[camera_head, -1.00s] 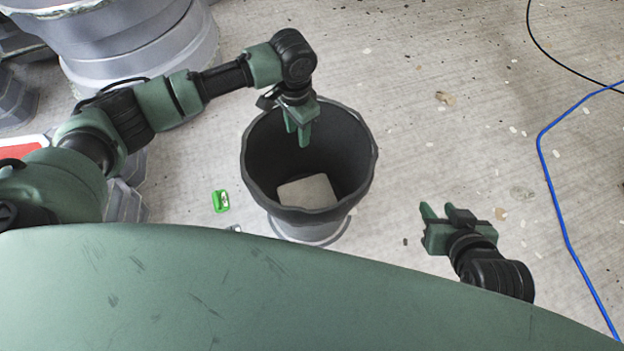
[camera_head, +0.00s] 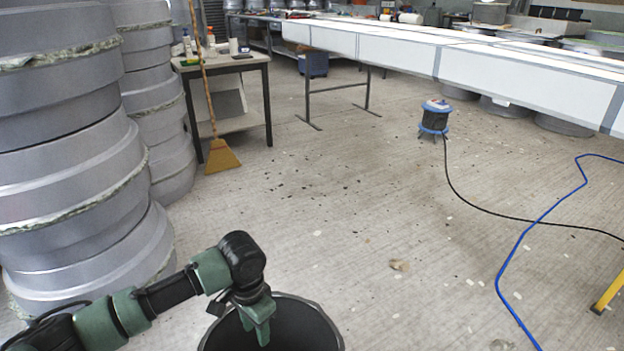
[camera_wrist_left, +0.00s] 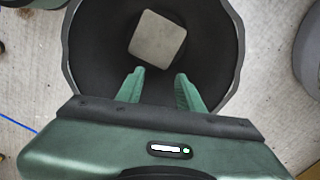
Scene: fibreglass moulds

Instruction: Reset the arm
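My left gripper (camera_head: 258,316) hangs over the black bin (camera_head: 300,330) at the bottom of the head view, pointing down. In the left wrist view its two fingers (camera_wrist_left: 158,90) are spread apart with nothing between them. Below them, inside the bin (camera_wrist_left: 88,60), lies a light grey square piece (camera_wrist_left: 158,39). My left arm comes in from the lower left. My right gripper is out of the head view.
Stacked grey moulds (camera_head: 70,190) stand close on the left. A broom (camera_head: 220,155) leans by a small table (camera_head: 225,68). A long white bench (camera_head: 470,65), a cable reel (camera_head: 434,118) and a blue cable (camera_head: 515,255) are farther off.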

